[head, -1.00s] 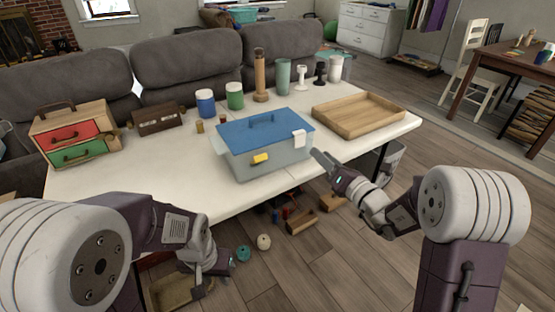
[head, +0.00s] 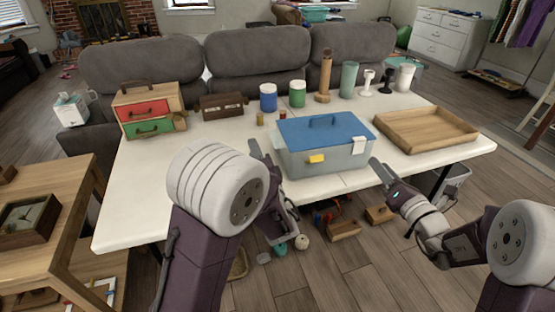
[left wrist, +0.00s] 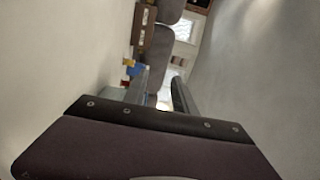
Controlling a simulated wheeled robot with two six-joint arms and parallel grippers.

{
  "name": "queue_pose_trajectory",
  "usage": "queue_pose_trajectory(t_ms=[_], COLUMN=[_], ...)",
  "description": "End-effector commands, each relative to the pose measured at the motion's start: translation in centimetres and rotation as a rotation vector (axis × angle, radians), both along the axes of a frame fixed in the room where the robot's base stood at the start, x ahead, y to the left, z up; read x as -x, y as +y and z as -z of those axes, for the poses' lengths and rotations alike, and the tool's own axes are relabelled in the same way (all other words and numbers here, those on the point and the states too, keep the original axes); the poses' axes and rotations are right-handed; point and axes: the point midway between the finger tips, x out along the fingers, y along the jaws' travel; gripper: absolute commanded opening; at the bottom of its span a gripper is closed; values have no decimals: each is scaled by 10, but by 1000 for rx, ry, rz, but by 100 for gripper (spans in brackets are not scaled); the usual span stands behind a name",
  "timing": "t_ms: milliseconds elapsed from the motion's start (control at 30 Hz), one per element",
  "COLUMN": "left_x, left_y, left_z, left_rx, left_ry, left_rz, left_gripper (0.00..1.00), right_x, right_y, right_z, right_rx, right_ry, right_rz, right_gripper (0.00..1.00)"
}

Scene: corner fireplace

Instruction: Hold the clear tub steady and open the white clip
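The clear tub (head: 340,160) with a blue handled lid (head: 322,131) stands on the white table. The white clip (head: 359,145) is on its right end, at the lid's edge. A yellow clip (head: 316,159) is on its front wall. My left gripper (head: 263,152) is beside the tub's left end; its two fingers show apart and empty in the left wrist view (left wrist: 158,92). Whether it touches the tub, I cannot tell. My right gripper (head: 377,165) is at the tub's front right corner, just below the white clip. The gap between its fingers cannot be made out.
A wooden tray (head: 425,130) lies right of the tub. A drawer box (head: 148,112) and a brown box (head: 222,106) stand at left. Jars and tall holders line the back, including a blue jar (head: 268,97). The table's left front (head: 135,210) is clear.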

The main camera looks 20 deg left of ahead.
Motion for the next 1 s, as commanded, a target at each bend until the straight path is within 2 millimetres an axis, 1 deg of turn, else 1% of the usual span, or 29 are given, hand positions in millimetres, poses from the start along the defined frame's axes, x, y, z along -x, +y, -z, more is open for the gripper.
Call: queue_pose_trajectory(t_ms=[33,100,200,300,367,467,700,800,900,1000], left_x=[-6,-13,-17,-18,-18,-26,-70,-86,-96,-101], left_y=[-19,-40,-57,-62,-62,-58,-40,-34,-30,-28], left_z=[7,14,20,22,22,22,21,21,22,21], left_rx=[-5,-6,-4,-4,-3,-4,-4,-4,-4,-5], left_ry=[9,16,21,24,24,22,22,22,22,24], left_rz=[71,152,217,238,239,235,232,233,233,234], left_gripper=[33,33,33,33,33,33,33,33,33,33], right_x=[0,0,0,0,0,0,0,0,0,0], right_y=[0,0,0,0,0,0,0,0,0,0], right_z=[0,0,0,0,0,0,0,0,0,0], right_rx=[0,0,0,0,0,0,0,0,0,0], right_ry=[0,0,0,0,0,0,0,0,0,0], right_rz=[0,0,0,0,0,0,0,0,0,0], right_gripper=[36,36,36,36,36,36,36,36,36,36])
